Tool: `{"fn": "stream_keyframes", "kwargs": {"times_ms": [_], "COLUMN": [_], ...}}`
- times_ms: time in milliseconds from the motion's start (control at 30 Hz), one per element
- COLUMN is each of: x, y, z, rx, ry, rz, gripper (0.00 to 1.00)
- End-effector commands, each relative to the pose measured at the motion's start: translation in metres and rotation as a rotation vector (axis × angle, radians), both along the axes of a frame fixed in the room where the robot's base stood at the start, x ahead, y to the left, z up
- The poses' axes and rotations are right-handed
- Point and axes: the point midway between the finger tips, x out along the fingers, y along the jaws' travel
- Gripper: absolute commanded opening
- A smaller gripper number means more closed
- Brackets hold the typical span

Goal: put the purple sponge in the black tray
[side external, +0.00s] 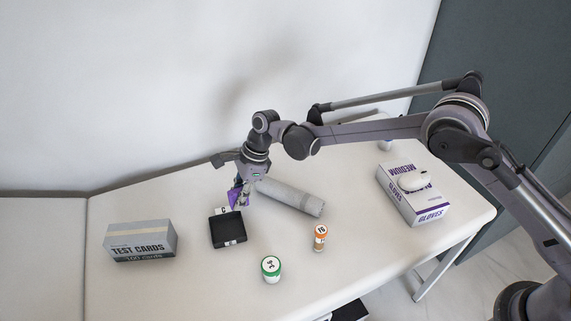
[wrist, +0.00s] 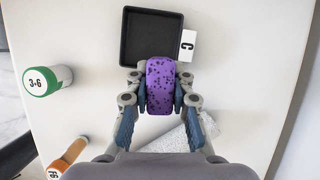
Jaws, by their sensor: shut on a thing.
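My gripper (wrist: 160,92) is shut on the purple sponge (wrist: 160,84), which has dark spots and sits between the two fingers. In the side external view the sponge (side external: 236,194) shows at the tip of my gripper (side external: 241,190), close to the far edge of the black tray. The black tray (wrist: 126,37) is a shallow square, empty where it shows, with a white label marked C (wrist: 187,45) at its edge. In the wrist view the sponge overlaps the tray's near edge. In the side external view the tray (side external: 216,232) lies on the table just below the sponge.
A grey roll (side external: 290,197) lies right of my gripper. A green-capped container (side external: 271,269) and an orange container (side external: 320,238) stand nearer the table's front. A test cards box (side external: 140,242) is at left, a gloves box (side external: 411,196) at right. A wall rises behind.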

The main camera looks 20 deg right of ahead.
Motion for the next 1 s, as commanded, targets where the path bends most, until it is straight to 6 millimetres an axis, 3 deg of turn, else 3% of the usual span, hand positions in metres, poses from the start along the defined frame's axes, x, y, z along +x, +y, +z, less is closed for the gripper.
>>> {"fn": "stream_keyframes", "kwargs": {"times_ms": [100,300,467,733,1000], "x": [-0.003,-0.004,-0.004,-0.004,-0.004], "y": [0.024,0.045,0.048,0.047,0.047], "z": [-0.014,-0.027,-0.034,-0.066,-0.069], "rx": [-0.001,-0.001,-0.001,0.000,-0.001], "ry": [0.000,0.000,-0.001,0.000,0.000], "rz": [0.003,0.001,0.000,0.000,0.000], "gripper": [0.00,0.00,0.00,0.00,0.00]}}
